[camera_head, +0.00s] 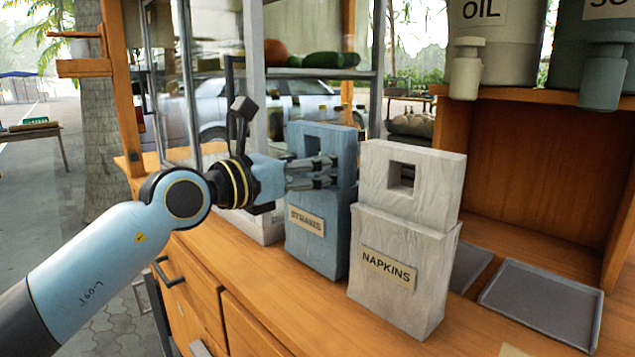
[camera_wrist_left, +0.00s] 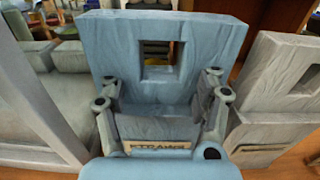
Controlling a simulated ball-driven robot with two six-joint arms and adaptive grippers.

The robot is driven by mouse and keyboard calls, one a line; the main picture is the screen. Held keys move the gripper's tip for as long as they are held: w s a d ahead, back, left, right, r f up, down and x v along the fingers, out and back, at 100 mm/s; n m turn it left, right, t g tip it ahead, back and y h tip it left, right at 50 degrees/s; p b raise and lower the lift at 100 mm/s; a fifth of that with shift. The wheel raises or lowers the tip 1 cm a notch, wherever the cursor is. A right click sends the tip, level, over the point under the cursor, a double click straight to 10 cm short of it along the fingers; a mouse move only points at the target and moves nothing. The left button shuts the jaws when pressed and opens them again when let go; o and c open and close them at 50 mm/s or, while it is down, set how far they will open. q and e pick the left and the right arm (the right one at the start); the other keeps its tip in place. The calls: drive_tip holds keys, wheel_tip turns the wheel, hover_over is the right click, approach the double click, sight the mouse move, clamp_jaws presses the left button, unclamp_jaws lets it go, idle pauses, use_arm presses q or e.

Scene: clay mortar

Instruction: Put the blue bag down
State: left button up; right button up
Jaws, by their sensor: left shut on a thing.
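The blue bag (camera_head: 318,240) is a box-like upright holder with a square hole near its top and a tan label that seems to read STRAWS. It stands upright at the wooden counter, left of the white napkins bag. I cannot tell whether its base touches the counter. My left gripper (camera_head: 325,172) is shut on the blue bag at its upper part. In the left wrist view the blue bag (camera_wrist_left: 205,35) fills the middle, with the fingers of my left gripper (camera_wrist_left: 163,92) on both sides of its front section. My right gripper is not in view.
The white napkins bag (camera_head: 405,235) stands close on the right. A grey tray (camera_head: 540,305) lies further right on the counter (camera_head: 270,290). Glass and a metal-framed shelf are behind. Large oil and sauce pump containers (camera_head: 500,45) stand on the upper right shelf.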

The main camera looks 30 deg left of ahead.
use_arm(q)
drive_tip(key=shift+f, duration=0.45)
drive_tip(key=shift+r, duration=0.1)
drive_tip(key=o, duration=1.2)
drive_tip(key=shift+f, duration=0.2)
